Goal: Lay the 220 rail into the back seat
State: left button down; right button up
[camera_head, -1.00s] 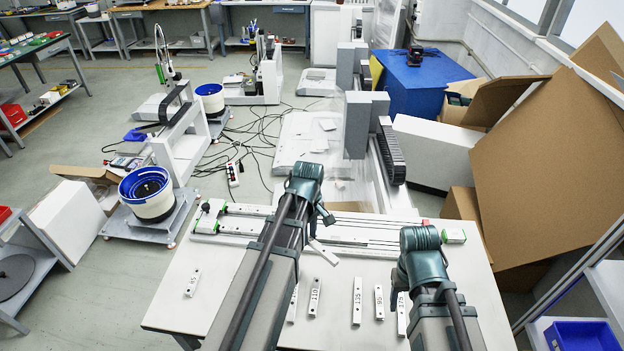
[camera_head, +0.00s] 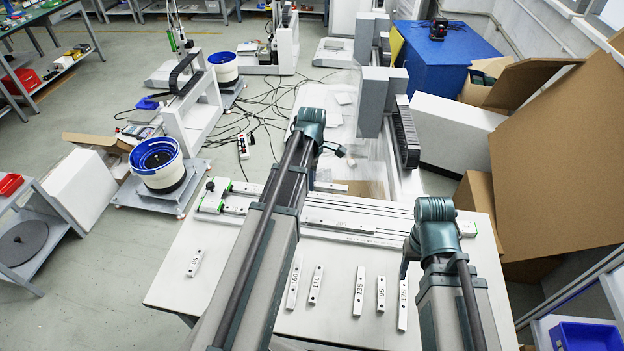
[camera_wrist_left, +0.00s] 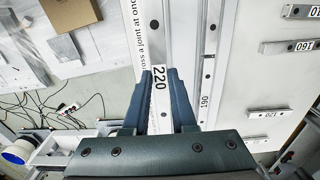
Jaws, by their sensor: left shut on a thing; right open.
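The 220 rail (camera_wrist_left: 157,74), a light bar with a black number, is between the fingers of my left gripper (camera_wrist_left: 160,105) in the left wrist view. My left gripper (camera_head: 335,160) is shut on it. In the head view a short end of the rail (camera_head: 328,187) shows below the gripper, near the back edge of the fixture; my arm hides the rest. The fixture (camera_head: 390,217) has long parallel tracks. I cannot tell whether the 220 rail touches the back seat. My right gripper (camera_head: 406,263) is open, over the table front.
Loose numbered rails lie on the front table, including 65 (camera_head: 195,263), 160 (camera_head: 293,284), 110 (camera_head: 315,285), 95 (camera_head: 381,294) and 175 (camera_head: 403,304). A grey gantry (camera_head: 382,100) stands behind the fixture. A large cardboard sheet (camera_head: 560,160) stands at right.

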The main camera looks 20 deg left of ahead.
aim_at(312, 201)
pick_arm(q)
jog(key=shift+f+b, duration=2.7)
jog(key=shift+f, duration=0.25)
pick_arm(e)
jog(key=shift+f, duration=2.95)
pick_arm(q)
jog(key=shift+f+b, duration=0.45)
jog(key=shift+f, duration=0.05)
pick_arm(e)
jog(key=shift+f, duration=0.45)
pick_arm(q)
jog(key=c, duration=0.6)
grip_release()
jog(key=shift+c, duration=0.2)
jog(key=shift+r, duration=0.15)
pick_arm(e)
jog(key=shift+r, duration=0.1)
pick_arm(q)
notch_tip(312, 201, up, 14)
jog(key=p, duration=1.3)
jog(key=shift+f+p, duration=0.2)
jog(key=shift+p, duration=0.2)
pick_arm(e)
notch_tip(312, 201, up, 14)
jog(key=shift+f, duration=0.2)
